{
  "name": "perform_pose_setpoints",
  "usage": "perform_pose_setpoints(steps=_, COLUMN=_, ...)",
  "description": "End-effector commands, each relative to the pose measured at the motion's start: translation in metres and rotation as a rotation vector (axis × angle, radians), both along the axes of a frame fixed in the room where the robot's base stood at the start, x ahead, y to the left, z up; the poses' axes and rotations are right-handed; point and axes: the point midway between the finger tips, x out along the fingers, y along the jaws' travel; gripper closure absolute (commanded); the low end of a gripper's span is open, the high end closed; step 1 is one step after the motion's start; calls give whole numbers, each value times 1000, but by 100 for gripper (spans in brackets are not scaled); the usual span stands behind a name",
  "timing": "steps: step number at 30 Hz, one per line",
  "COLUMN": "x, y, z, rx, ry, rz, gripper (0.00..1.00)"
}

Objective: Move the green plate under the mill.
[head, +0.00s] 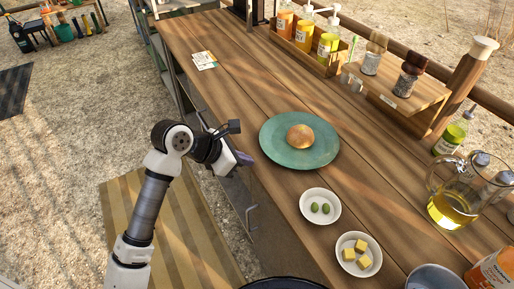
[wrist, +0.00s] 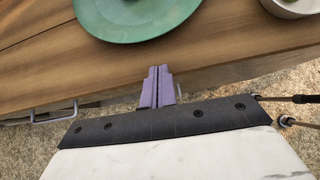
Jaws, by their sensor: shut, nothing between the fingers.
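The green plate (head: 272,150) lies flat on the wooden counter with a round bun (head: 300,136) on it. Part of the plate shows at the top of the wrist view (wrist: 130,22). My gripper (head: 245,159) is shut and empty, just left of the plate at the counter's front edge. Its purple fingers touch each other in the wrist view (wrist: 158,82) and are apart from the plate. A dark-filled grinder-like jar (head: 408,78), perhaps the mill, stands on a small raised wooden shelf (head: 420,95) at the back, beside a paler jar (head: 372,58).
A white dish with olives (head: 308,212) and one with yellow cubes (head: 345,268) stand right of the plate. An oil jug (head: 450,210) is farther right. A bottle rack (head: 322,62) stands at the back. The counter between plate and shelf is clear.

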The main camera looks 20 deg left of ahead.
Motion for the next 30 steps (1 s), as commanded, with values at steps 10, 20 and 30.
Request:
perform_pose_setpoints(steps=10, x=26, y=-26, z=3, rx=0, ry=-1, rz=-1, gripper=100)
perform_pose_setpoints(steps=20, x=26, y=-27, z=2, rx=0, ry=-1, rz=1, gripper=100)
perform_pose_setpoints(steps=30, x=34, y=-30, z=-10, rx=7, ry=3, rz=2, gripper=100)
